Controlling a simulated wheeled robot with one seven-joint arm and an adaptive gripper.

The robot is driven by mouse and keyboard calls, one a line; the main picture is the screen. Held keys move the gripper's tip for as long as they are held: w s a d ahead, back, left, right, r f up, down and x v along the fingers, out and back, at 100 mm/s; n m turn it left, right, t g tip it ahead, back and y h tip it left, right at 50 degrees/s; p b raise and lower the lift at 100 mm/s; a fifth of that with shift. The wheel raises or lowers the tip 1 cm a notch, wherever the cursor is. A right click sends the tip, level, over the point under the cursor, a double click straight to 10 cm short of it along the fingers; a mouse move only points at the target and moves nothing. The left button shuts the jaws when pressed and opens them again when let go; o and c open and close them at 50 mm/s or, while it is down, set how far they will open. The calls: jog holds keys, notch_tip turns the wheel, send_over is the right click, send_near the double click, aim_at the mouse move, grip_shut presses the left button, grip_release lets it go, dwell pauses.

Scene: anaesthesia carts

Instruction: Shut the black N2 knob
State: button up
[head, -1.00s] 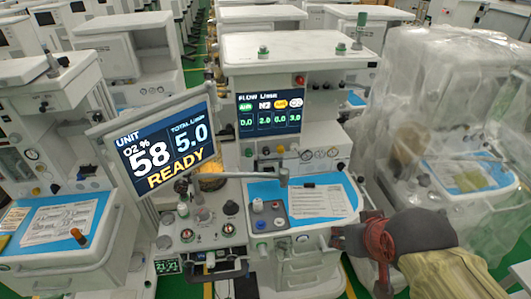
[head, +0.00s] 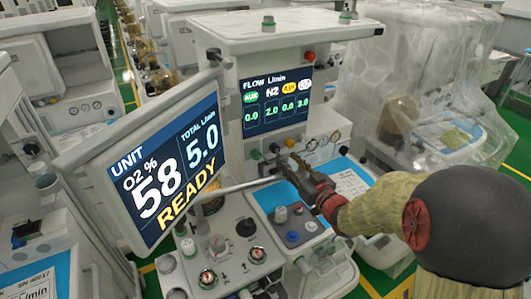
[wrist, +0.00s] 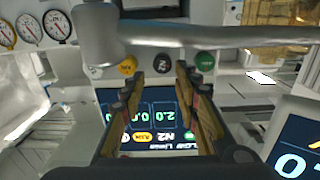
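The black N2 knob (wrist: 164,71) shows in the wrist view between green (wrist: 204,62) and yellow (wrist: 127,66) knobs. My gripper (wrist: 159,76) is open, with one finger on each side of the black knob in the picture. I see no clear contact, and the depth gap is hard to judge. In the head view my gripper (head: 288,166) is at the knob row below the flow display (head: 274,100), which reads 2.0 under N2. The black knob is hard to make out there.
A grey metal bar (wrist: 210,38) crosses close by the knobs in the wrist view. A tilted screen (head: 160,165) reading "58" and "5.0 READY" stands left of my arm. A blue work surface (head: 270,197) lies below. Plastic-covered equipment (head: 430,80) stands at the right.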

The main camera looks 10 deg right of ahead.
aim_at(277, 150)
jog(key=shift+w+a+f, duration=0.15)
jog(key=shift+w+a, duration=0.2)
jog(key=shift+w, duration=0.05)
jog(key=b+x, duration=0.2)
jog(key=x, duration=0.5)
jog(key=shift+c, duration=1)
grip_shut()
